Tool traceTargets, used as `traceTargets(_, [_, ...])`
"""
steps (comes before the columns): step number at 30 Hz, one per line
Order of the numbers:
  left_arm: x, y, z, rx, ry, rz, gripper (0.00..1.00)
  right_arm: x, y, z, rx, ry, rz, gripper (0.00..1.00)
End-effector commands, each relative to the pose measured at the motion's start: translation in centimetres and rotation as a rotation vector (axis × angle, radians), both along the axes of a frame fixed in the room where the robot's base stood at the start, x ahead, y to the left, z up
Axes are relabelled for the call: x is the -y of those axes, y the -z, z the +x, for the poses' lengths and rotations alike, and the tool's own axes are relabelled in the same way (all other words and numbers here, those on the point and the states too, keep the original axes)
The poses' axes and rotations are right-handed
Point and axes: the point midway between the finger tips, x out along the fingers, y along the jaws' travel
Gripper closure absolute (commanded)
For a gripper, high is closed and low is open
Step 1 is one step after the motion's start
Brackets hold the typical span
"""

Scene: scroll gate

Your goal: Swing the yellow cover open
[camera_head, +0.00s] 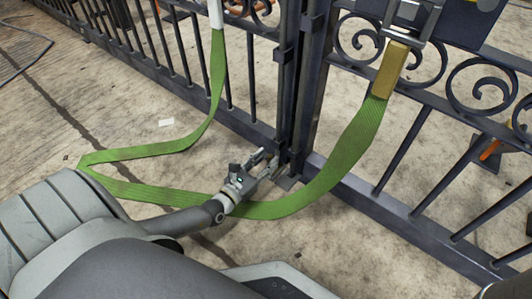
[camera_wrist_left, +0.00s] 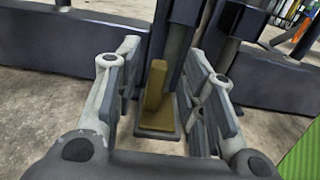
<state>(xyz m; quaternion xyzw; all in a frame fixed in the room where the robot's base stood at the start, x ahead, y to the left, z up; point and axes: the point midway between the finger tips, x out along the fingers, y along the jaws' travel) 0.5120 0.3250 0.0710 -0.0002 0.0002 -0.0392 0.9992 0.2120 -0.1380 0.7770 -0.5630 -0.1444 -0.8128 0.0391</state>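A small yellow-brown piece (camera_wrist_left: 155,88), which looks like the yellow cover, stands upright on a dark plate (camera_wrist_left: 160,129) at the foot of the gate posts in the left wrist view. My left gripper (camera_head: 268,163) is low at the gate's centre posts. In the left wrist view its two fingers (camera_wrist_left: 160,85) are spread on either side of the yellow piece, with gaps showing; I see no clear contact. In the head view the piece is mostly hidden behind the fingers. A larger yellow block (camera_head: 391,69) sits at the upper end of the green strap. My right gripper is not in view.
The dark iron gate (camera_head: 297,90) with scrolls and bars crosses the view. A green strap (camera_head: 345,150) loops from the gate down past my left wrist; its edge also shows in the wrist view (camera_wrist_left: 303,155). Bare concrete lies in front at left.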

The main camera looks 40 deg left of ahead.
Motion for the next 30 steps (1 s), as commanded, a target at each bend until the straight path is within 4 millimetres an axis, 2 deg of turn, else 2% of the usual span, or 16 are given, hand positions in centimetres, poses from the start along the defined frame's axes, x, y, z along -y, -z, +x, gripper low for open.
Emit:
traceTargets(10, [0.0,-0.1,0.6,0.000,0.000,0.001,0.62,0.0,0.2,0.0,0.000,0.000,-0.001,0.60])
traceTargets(11, [0.0,-0.1,0.6,0.000,0.000,0.001,0.64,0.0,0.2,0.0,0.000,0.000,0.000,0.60])
traceTargets(19, [0.0,0.0,0.6,0.000,0.000,0.001,0.98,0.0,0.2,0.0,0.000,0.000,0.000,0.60])
traceTargets(25, [0.0,-0.2,0.6,0.001,-0.012,-0.001,1.00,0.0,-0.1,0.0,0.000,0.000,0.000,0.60])
traceTargets(30, [0.2,-0.5,0.6,0.001,-0.097,-0.006,1.00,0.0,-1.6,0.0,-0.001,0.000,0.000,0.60])
